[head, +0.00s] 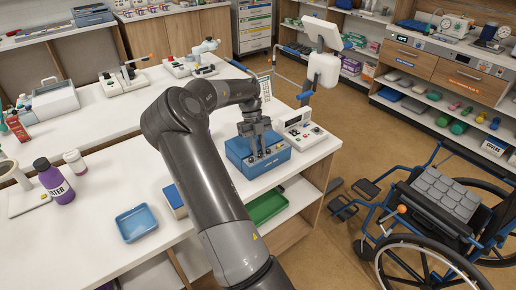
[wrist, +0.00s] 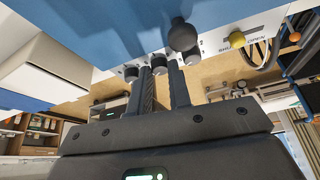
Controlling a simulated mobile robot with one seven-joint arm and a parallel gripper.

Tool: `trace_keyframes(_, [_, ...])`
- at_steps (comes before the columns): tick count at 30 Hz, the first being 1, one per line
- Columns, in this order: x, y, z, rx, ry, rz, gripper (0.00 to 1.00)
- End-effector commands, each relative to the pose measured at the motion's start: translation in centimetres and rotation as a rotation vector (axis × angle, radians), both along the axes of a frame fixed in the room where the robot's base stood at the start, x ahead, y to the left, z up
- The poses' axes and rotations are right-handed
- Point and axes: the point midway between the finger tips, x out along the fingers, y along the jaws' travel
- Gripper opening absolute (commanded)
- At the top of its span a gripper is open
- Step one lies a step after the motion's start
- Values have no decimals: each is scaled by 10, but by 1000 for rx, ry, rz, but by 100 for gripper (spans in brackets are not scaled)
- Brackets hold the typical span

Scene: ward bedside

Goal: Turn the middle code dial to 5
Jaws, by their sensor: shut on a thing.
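The blue box (head: 283,165) stands near the front edge of the white counter, with a row of small knobs along its front. In the wrist view its blue body (wrist: 120,25) fills the top, and the row of grey code dials sits on a white panel. The middle code dial (wrist: 159,70) lies between my two fingers, with one dial (wrist: 131,74) to its left and another (wrist: 192,57) to its right. My gripper (head: 258,147) reaches down to the box's front and is shut on the middle dial. The dial's number cannot be read.
A larger dark round knob (wrist: 182,34) stands out close to the right-hand dial. A white device (head: 301,130) stands right beside the box. A blue tray (head: 137,222) lies on the counter to the left.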

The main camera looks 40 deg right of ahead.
Motion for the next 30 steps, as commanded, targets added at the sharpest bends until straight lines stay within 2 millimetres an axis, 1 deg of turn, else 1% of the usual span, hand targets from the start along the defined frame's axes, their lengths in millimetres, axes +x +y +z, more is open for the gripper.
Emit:
trace_keyframes(9, [0,0,-2,1,0,-90,0])
trace_keyframes(23, [1,0,-2,2,0,-100,0])
trace_keyframes(24, [0,0,-2,2,0,-100,20])
trace_keyframes(27, [0,0,-2,2,0,-100,27])
trace_keyframes(30, [0,-1,-1,0,0,-101,27])
